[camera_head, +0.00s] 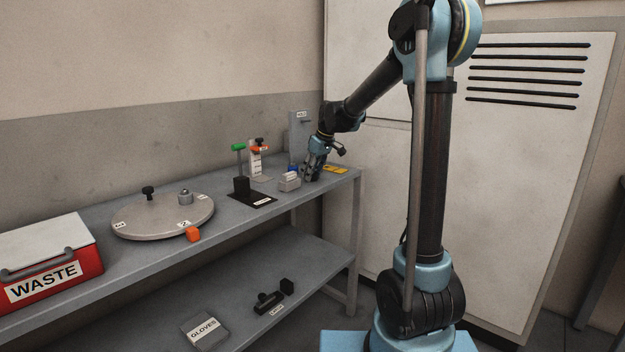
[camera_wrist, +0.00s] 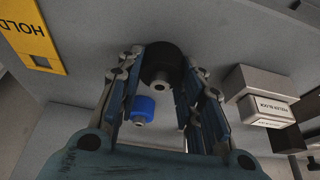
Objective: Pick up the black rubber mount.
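The black rubber mount (camera_wrist: 161,63) is a short black cylinder with a small grey metal stud. In the wrist view it sits between the fingertips of my gripper (camera_wrist: 164,72), one finger on each side. No clear gap shows between mount and fingertips, so I cannot tell if they grip it. In the head view my gripper (camera_head: 313,174) is low over the right end of the bench, and the mount cannot be made out there. A blue mount (camera_wrist: 143,106) with a similar stud stands close by, nearer the gripper base in the wrist view; it also shows in the head view (camera_head: 293,168).
A pale labelled block (camera_wrist: 262,108) stands right of the fingers in the wrist view. A yellow HOLD label (camera_wrist: 38,42) lies on the left.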

